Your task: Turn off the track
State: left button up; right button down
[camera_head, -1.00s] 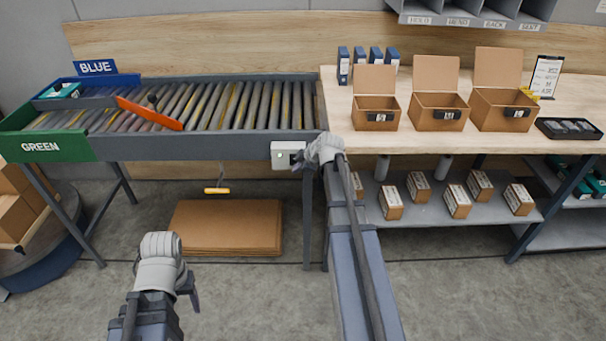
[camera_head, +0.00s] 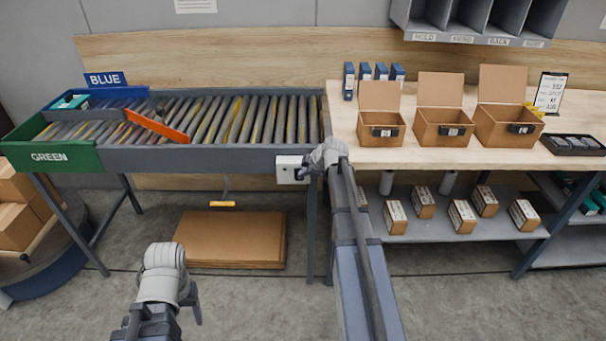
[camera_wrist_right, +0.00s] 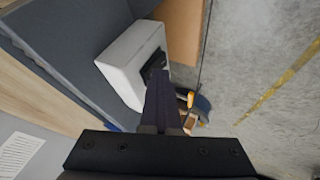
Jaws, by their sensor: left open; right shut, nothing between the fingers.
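The track is a roller conveyor (camera_head: 262,118) at the left, with a white switch box (camera_head: 287,166) on its front rail near the right end. In the right wrist view, the white box (camera_wrist_right: 125,60) carries a dark switch (camera_wrist_right: 153,64) on its face. My right gripper (camera_head: 302,172) is at the box; its shut, empty fingers (camera_wrist_right: 161,82) point at the dark switch, touching or very close to it. The fingers partly cover the switch, and its setting cannot be told. My left gripper (camera_head: 190,300) is low in front of the conveyor, apart from everything; its fingers are only partly visible.
An orange diverter bar (camera_head: 158,126) lies across the rollers. A green bin (camera_head: 55,157) and a blue bin (camera_head: 125,92) are at the left end. A yellow handle (camera_head: 222,204) hangs below the conveyor, above flat cardboard (camera_head: 230,240). A wooden bench (camera_head: 350,150) with open boxes stands right.

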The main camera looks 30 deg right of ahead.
pick_arm(q)
jog(key=shift+r+p, duration=0.7)
jog(key=shift+r, duration=0.05)
pick_arm(e)
jog(key=shift+r, duration=0.8)
